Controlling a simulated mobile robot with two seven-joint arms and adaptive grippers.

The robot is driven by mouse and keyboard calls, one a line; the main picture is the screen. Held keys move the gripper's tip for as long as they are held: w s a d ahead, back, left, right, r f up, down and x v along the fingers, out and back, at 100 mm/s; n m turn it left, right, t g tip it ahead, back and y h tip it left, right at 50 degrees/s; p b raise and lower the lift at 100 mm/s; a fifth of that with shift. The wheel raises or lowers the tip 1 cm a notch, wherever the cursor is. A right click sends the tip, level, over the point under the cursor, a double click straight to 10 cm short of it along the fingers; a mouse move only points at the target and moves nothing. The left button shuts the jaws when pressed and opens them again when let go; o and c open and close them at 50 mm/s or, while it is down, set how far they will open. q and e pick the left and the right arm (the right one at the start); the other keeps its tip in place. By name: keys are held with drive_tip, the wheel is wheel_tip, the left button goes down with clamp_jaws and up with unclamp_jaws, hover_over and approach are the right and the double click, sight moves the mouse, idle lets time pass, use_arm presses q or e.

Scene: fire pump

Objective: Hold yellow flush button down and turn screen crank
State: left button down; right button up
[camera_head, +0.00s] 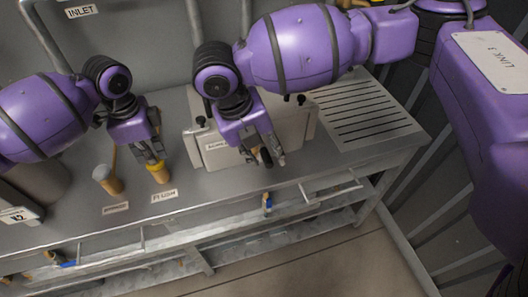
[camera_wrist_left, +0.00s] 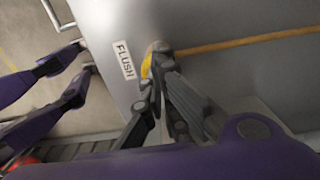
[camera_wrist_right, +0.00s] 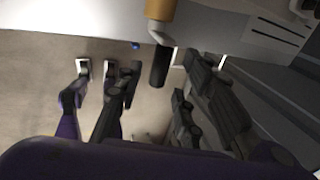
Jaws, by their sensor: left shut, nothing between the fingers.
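The yellow flush button (camera_head: 158,176) stands on the grey worktop behind its FLUSH label. My left gripper (camera_head: 154,160) is shut, its fingertips at the top of the button. In the left wrist view the shut fingertips (camera_wrist_left: 160,58) overlap the yellow button (camera_wrist_left: 147,66); firm contact or pressing depth cannot be told. The crank's black handle (camera_wrist_right: 159,66) hangs below a yellow-brown part in the right wrist view. My right gripper (camera_head: 266,160) is open, with fingers on either side of the dark handle (camera_head: 265,157); they do not appear closed on it.
A grey-topped post (camera_head: 107,178) stands left of the flush button. A pale box (camera_head: 210,150) is behind my right gripper. A slotted drain plate (camera_head: 365,110) lies to the right. Rails and a lower shelf (camera_head: 190,254) run along the front.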

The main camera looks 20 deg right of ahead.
drive_tip(key=shift+d+f, duration=0.15)
drive_tip(key=shift+f, duration=0.35)
clamp_jaws()
drive_tip(key=shift+d+y, duration=0.2)
drive_tip(key=shift+y, duration=0.1)
drive_tip(key=d+f+y, duration=0.4)
drive_tip(key=d+y, duration=0.2)
drive_tip(key=y, duration=0.9)
drive_tip(key=shift+d+f, duration=0.35)
drive_tip(key=shift+d, duration=0.05)
drive_tip(key=shift+d+f, duration=0.1)
drive_tip(key=shift+f, duration=0.05)
idle(0.3)
